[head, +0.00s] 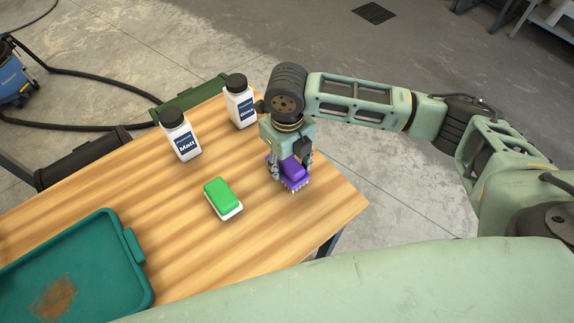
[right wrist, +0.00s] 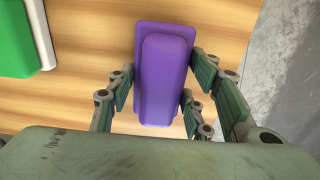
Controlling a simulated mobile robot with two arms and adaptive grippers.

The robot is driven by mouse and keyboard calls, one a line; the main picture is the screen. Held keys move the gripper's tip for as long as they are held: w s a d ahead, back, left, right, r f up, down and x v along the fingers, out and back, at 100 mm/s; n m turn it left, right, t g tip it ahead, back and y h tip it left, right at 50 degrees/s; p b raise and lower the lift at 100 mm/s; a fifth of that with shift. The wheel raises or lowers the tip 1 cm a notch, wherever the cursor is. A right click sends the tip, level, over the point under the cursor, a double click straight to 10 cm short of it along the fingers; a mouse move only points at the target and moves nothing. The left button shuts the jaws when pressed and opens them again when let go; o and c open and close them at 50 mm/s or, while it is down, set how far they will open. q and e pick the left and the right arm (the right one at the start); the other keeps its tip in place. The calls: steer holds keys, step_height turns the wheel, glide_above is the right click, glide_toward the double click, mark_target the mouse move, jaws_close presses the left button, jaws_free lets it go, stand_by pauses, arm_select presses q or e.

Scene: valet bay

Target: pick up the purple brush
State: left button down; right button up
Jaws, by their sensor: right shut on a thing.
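The purple brush (head: 293,172) is near the right end of the wooden table, with its pale bristles pointing down. My right gripper (head: 290,167) reaches down over it and is shut on it. In the right wrist view the brush (right wrist: 163,70) lies between the two fingers of the gripper (right wrist: 156,92), which touch its sides toward the near end. Whether the bristles touch the table or hang just above it I cannot tell. My left gripper is not in view.
Two white bottles with black caps, Matt (head: 181,138) and another (head: 240,104), stand behind. A teal tray (head: 125,250) with a brown stain is at the left. The table (head: 330,200) ends close on the right.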

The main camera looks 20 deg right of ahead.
steer(key=shift+c, duration=1.3)
steer(key=shift+r, duration=0.1)
steer(key=shift+w+r, duration=0.1)
steer(key=shift+r, duration=0.15)
step_height(320, 180, up, 4)
steer(key=shift+f, duration=0.15)
steer(key=s+r, duration=0.6)
steer(key=s, duration=0.5)
steer(key=shift+s+d+r, duration=0.3)
steer(key=shift+s+d, duration=0.05)
steer(key=shift+s, duration=0.05)
